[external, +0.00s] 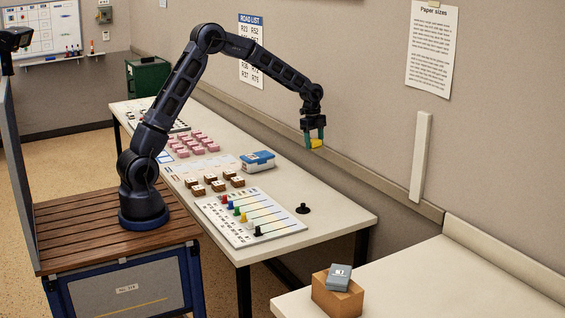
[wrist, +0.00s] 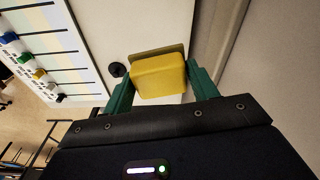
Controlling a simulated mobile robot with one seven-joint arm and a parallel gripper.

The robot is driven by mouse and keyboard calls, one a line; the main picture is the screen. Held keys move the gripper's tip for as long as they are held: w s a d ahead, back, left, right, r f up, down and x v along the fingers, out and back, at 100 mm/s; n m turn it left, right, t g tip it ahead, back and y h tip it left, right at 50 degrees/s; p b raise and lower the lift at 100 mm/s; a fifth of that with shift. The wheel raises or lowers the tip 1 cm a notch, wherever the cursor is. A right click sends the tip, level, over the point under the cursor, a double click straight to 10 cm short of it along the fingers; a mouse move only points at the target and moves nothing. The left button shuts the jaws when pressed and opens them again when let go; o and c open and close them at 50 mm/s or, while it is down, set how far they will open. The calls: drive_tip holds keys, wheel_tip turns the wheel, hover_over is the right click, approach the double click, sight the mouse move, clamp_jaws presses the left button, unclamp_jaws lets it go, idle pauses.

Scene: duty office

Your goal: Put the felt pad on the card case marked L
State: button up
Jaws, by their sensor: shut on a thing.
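My gripper (external: 315,140) is shut on a yellow block with a thin olive-brown layer on its far side, which I take to be the felt pad (wrist: 160,76). It is held in the air above the far right part of the long table, near the wall. The green fingers grip its two sides in the wrist view. A small grey-blue case (external: 340,275) with a pale mark lies on a brown box on the nearer right table. It may be a card case; I cannot read its letter. No letter L is readable in either view.
The long table (external: 333,219) holds a white chart with coloured pegs (external: 250,217), a black knob-like piece (external: 303,208), a blue box (external: 258,160), brown blocks and pink blocks. The brown box (external: 337,298) stands on the right table (external: 440,270), otherwise clear. A gap separates the tables.

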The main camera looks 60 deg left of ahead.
drive_tip(key=d+r, duration=0.3)
drive_tip(key=d, duration=1)
drive_tip(key=d+r, duration=0.3)
drive_tip(key=d, duration=0.9)
drive_tip(key=s+d+r, duration=0.2)
drive_tip(key=s+d, duration=0.1)
drive_tip(key=d, duration=0.5)
drive_tip(key=s+d+r+m, duration=0.1)
drive_tip(key=s+d, duration=0.2)
drive_tip(key=d, duration=0.5)
drive_tip(key=s+d+r, duration=0.2)
drive_tip(key=s+d, duration=0.1)
drive_tip(key=d, duration=0.5)
wheel_tip(320, 180, up, 10)
drive_tip(key=m, duration=0.1)
hover_over(340, 274)
drive_tip(key=f, duration=1.9)
drive_tip(key=shift+a+f, duration=0.15)
drive_tip(key=shift+a, duration=0.05)
drive_tip(key=shift+f, duration=0.15)
